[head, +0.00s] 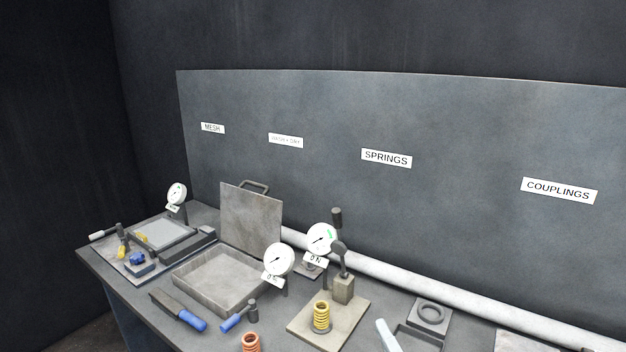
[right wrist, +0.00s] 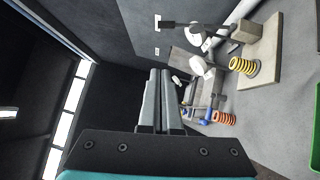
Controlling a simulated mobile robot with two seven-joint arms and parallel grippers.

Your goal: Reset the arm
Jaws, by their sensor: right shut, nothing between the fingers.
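My right gripper's pale closed fingers (head: 382,326) rise from the bottom edge of the head view, to the right of the spring stand. In the right wrist view the right gripper (right wrist: 160,76) points ahead with its two grey fingers together and nothing between them. It appears apart from the bench items, though the exact gap cannot be told. The rest of my right arm is out of the head view. My left gripper is in neither view.
A yellow spring (head: 321,317) stands on a plate with a lever post (head: 343,288). An orange spring (head: 251,343), gauges (head: 278,259), a lidded metal tray (head: 205,302) and a blue-handled tool (head: 190,320) crowd the bench. A green bin edge (right wrist: 318,150) shows at right.

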